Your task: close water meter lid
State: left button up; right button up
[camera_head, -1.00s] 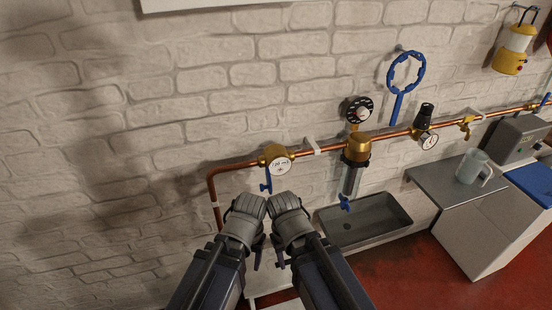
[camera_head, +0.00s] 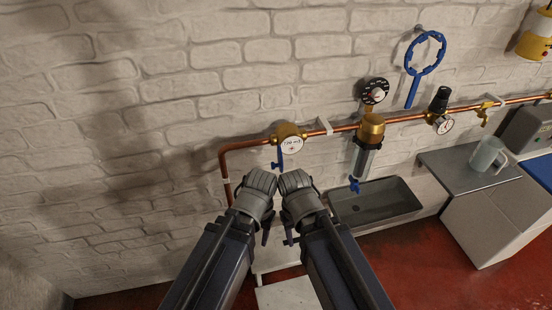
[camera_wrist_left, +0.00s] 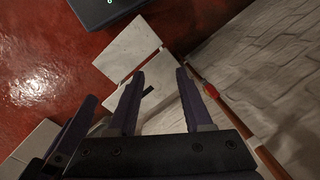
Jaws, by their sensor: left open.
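The water meter (camera_head: 290,140) is a round brass body on the copper pipe, with a white dial facing out and uncovered. A blue part (camera_head: 278,165) hangs at its lower left; I cannot tell whether it is the lid. My left gripper (camera_head: 266,230) is below the meter, apart from it, with its fingers mostly hidden behind the wrist. In the left wrist view its two fingers (camera_wrist_left: 158,90) are spread with nothing between them. My right gripper (camera_head: 288,235) is close beside the left, also below the meter; its jaw opening is hidden.
The copper pipe (camera_head: 240,144) runs along the white brick wall. A grey sink (camera_head: 375,205) stands below the filter. The wall left of the meter is bare.

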pick_arm(q)
jog(key=w+r+m+p, duration=0.1)
jog(key=w+r+p, duration=0.1)
jog(key=r+p, duration=0.2)
jog(key=w+a+r+m+h+p, duration=0.1)
jog(key=w+r+m+p, duration=0.1)
jog(key=r+p, duration=0.2)
jog(key=w+r+m+h+p, duration=0.1)
jog(key=w+r+m+p, duration=0.1)
jog(key=r+p, duration=0.2)
jog(key=shift+w+a+r+p, duration=0.25)
jog(key=shift+w+r+p, duration=0.15)
jog(key=shift+r, duration=0.25)
jog(key=c, duration=0.7)
jog(key=w+a+r+m+h+p, duration=0.1)
jog(key=w+r+m+p, duration=0.1)
jog(key=r+p, duration=0.1)
jog(key=w+a+r+m+h+p, duration=0.1)
jog(key=w+r+m+p, duration=0.1)
jog(key=r+p, duration=0.1)
jog(key=w+a+r+m+p, duration=0.1)
jog(key=w+r+p, duration=0.1)
jog(key=r+p, duration=0.1)
jog(key=shift+w+a+r+m+t+h, duration=0.15)
jog(key=shift+r+m+t+h, duration=0.25)
jog(key=shift+r, duration=0.3)
grip_shut()
jog(key=shift+w+a+r+m+p, duration=0.15)
jog(key=shift+w+r+m+p, duration=0.15)
jog(key=shift+m+p, duration=0.15)
